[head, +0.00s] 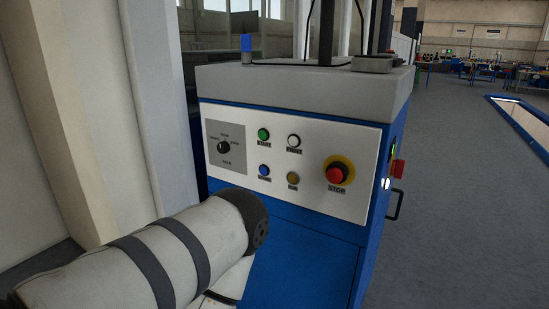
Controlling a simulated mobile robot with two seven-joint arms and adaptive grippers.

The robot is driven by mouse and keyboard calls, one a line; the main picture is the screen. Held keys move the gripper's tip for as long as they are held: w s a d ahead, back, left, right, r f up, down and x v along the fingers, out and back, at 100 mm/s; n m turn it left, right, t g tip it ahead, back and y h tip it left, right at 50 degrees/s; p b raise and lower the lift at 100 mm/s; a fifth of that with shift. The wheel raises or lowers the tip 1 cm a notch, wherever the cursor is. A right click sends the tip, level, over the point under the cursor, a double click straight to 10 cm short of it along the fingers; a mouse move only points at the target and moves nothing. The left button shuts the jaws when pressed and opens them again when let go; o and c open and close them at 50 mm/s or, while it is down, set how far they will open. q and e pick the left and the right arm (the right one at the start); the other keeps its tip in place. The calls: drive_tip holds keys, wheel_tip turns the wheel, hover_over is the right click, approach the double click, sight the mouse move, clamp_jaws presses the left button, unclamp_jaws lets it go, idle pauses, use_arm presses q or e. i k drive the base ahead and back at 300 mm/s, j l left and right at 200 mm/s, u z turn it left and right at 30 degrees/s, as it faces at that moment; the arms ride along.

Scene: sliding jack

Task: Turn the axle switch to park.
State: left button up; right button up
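The axle switch (224,147) is a small black rotary knob on a grey square plate at the left of the cabinet's white control panel (310,200). Small labels surround it, too small to read surely. I cannot tell which label the knob points to. A white and dark link of my arm comes in from the lower left and ends below the switch plate, covering the panel's lower left area. Neither of my grippers shows.
Right of the switch are a green button (264,134), white button (293,141), blue button (264,170), yellow button (292,178) and red stop button (336,173). The blue cabinet (305,258) has a black side handle (396,205). Open floor (455,210) lies to the right.

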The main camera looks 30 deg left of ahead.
sight(223, 146)
drive_tip(key=u, duration=1.4)
